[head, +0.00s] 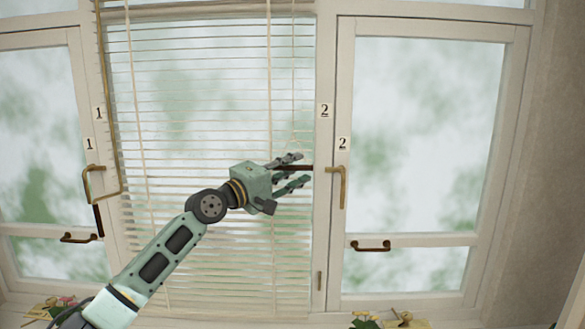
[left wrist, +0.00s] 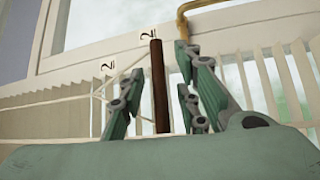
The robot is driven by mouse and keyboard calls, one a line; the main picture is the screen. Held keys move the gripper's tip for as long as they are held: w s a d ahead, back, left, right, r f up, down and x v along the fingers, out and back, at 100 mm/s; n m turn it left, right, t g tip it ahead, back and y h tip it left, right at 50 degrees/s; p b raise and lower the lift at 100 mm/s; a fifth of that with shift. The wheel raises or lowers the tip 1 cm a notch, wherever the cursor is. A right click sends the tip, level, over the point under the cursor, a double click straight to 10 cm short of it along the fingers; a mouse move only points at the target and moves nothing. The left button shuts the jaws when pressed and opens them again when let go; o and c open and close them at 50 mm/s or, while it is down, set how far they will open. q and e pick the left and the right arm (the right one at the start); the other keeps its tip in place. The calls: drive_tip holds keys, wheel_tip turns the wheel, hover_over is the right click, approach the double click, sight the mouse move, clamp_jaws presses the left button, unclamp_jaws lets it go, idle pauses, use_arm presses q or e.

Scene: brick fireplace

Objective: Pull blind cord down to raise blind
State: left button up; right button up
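The window blind (head: 200,120) hangs lowered across the middle window, its pale slats spread from top to bottom. A thin pale cord (head: 293,95) hangs over its right side towards my left gripper (head: 296,170). A dark brown rod-like piece (left wrist: 160,85) stands between the gripper's fingers in the left wrist view, with visible gaps on both sides. The fingers look open around it. Thin pale strings (left wrist: 128,74) run near the left finger there. Whether they join the dark piece I cannot tell. My right gripper is not in view.
Windows with pale frames flank the blind. A brass handle (head: 342,183) is just right of my left gripper. Another brass handle (head: 88,182) is at the left. Flowers (head: 365,320) show at the bottom edge. A wall (head: 548,150) bounds the right side.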

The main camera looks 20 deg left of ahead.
use_arm(q)
clamp_jaws()
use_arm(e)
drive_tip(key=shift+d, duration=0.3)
